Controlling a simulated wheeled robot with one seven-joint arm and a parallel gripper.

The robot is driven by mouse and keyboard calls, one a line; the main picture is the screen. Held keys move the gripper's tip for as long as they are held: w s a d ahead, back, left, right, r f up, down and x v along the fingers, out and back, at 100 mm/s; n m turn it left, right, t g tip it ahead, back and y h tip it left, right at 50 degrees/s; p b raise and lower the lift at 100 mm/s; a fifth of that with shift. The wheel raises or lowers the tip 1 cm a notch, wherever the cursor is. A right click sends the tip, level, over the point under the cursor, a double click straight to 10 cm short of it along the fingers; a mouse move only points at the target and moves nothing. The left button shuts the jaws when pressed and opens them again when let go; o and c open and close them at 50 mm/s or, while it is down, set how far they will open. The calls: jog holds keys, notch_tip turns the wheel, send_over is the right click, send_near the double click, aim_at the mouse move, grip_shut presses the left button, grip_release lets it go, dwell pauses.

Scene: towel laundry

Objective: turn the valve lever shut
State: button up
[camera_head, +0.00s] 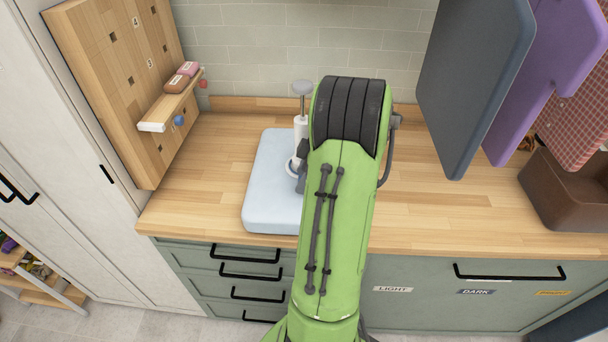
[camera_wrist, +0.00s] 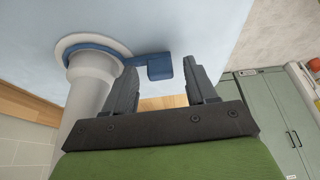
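The valve lever (camera_wrist: 158,68) is a dark blue bar with a block at its end. It runs from a blue ring around a white pipe (camera_wrist: 92,82) that meets a light blue slab. My gripper (camera_wrist: 162,76) is open, with its two dark fingers apart. In the wrist view the lever's end block lies between the fingertips, with a gap to the right finger. I cannot tell whether the left finger touches the lever. In the head view my green arm hides most of the lever and gripper; the white pipe (camera_head: 299,128) stands at its left.
The light blue slab (camera_head: 262,190) lies on the wooden counter (camera_head: 210,150). A pegboard (camera_head: 90,70) with a small shelf stands at the left. Grey and purple panels (camera_head: 470,80) hang at the right above a brown bin (camera_head: 570,195).

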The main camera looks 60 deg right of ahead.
jog(key=p+v, duration=0.6)
jog(key=v, duration=0.9)
jog(key=shift+s+r+p, duration=0.15)
jog(key=shift+r+p, duration=0.2)
jog(key=shift+d, duration=0.1)
